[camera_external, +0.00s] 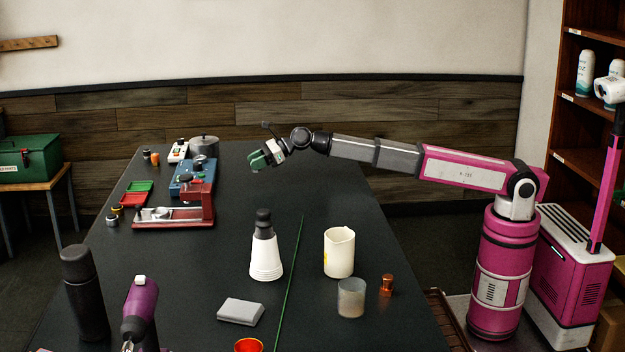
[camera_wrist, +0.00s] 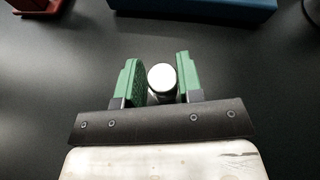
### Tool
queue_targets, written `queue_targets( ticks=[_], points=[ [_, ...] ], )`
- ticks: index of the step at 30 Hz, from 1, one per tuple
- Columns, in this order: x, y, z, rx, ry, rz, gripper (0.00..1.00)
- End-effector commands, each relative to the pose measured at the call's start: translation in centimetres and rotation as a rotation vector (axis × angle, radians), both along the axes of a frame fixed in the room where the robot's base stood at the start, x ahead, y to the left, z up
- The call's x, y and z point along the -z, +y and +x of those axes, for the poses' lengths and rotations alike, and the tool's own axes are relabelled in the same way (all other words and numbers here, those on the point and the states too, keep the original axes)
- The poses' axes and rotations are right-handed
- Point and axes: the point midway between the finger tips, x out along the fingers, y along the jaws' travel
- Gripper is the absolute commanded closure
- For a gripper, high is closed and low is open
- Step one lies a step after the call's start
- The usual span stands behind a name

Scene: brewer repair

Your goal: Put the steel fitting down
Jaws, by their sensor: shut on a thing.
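My gripper (camera_external: 258,160) is stretched out over the far half of the black table (camera_external: 330,200), to the right of the blue device. In the wrist view, its green fingers (camera_wrist: 162,80) are shut on the steel fitting (camera_wrist: 163,76), a small round piece with a bright pale top. Its lower part is hidden by the fingers and the gripper body. In the external view I cannot make out the fitting. Dark bare table shows around the fingers in the wrist view.
A blue device (camera_external: 187,182) and a red-based device (camera_external: 165,217) stand at left, with red and green trays (camera_external: 138,187) beside them. A steel pot (camera_external: 204,146) is behind.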

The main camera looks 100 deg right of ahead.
Motion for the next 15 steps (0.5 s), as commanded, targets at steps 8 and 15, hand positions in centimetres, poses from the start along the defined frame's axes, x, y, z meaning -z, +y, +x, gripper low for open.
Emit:
queue_targets(
  ticks=[8,15],
  points=[
    [3.4,0.0,-0.1,0.0,0.001,0.001,0.91],
    [3.5,0.0,0.0,0.0,0.0,0.0,0.91]
  ],
)
